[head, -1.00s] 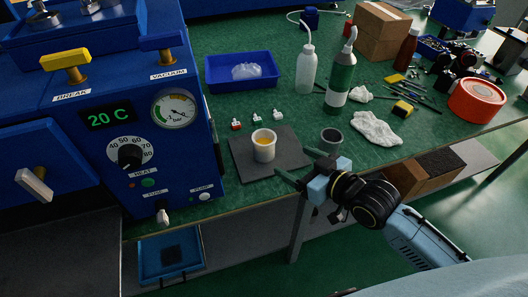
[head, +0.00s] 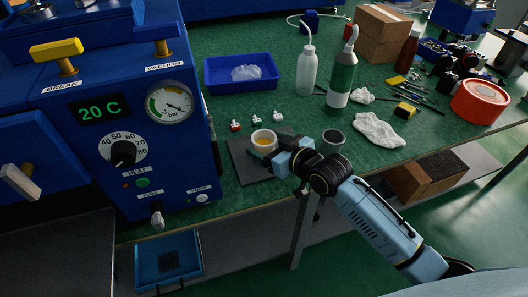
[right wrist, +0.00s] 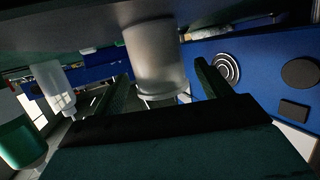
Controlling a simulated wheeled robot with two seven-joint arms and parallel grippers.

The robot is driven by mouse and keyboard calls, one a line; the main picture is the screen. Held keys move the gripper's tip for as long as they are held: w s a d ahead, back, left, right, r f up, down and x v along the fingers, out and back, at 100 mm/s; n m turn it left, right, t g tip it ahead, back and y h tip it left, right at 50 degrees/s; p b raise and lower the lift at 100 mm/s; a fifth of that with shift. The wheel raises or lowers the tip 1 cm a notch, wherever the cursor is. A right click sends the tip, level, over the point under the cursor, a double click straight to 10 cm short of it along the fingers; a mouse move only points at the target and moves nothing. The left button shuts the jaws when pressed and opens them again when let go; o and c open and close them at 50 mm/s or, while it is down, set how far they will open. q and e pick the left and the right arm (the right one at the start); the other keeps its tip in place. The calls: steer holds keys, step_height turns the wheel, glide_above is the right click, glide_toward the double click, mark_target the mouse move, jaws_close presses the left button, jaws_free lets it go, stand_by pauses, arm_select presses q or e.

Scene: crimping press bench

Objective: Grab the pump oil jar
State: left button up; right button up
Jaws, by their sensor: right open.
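The pump oil jar (head: 264,140) is a small pale jar with amber oil inside. It stands upright on a dark mat (head: 243,172) near the bench's front edge. My right gripper (head: 268,157) is at the jar's front right side, and it hides part of the jar's lower body. In the right wrist view the jar (right wrist: 156,58) shows between the two open fingers, with a visible gap on the right side. Whether either finger touches it is not clear. My left gripper is not in view.
A grey cup (head: 333,139) stands just right of my right gripper. The blue press (head: 180,165) is on the left. Three small capped items (head: 257,121) lie behind the jar. A blue tray (head: 242,86), a squeeze bottle (head: 306,73) and a green bottle (head: 341,82) stand farther back.

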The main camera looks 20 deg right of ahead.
steer(key=shift+x, duration=1.05)
steer(key=c, duration=1.1)
steer(key=shift+r, duration=0.1)
steer(key=shift+c, duration=0.4)
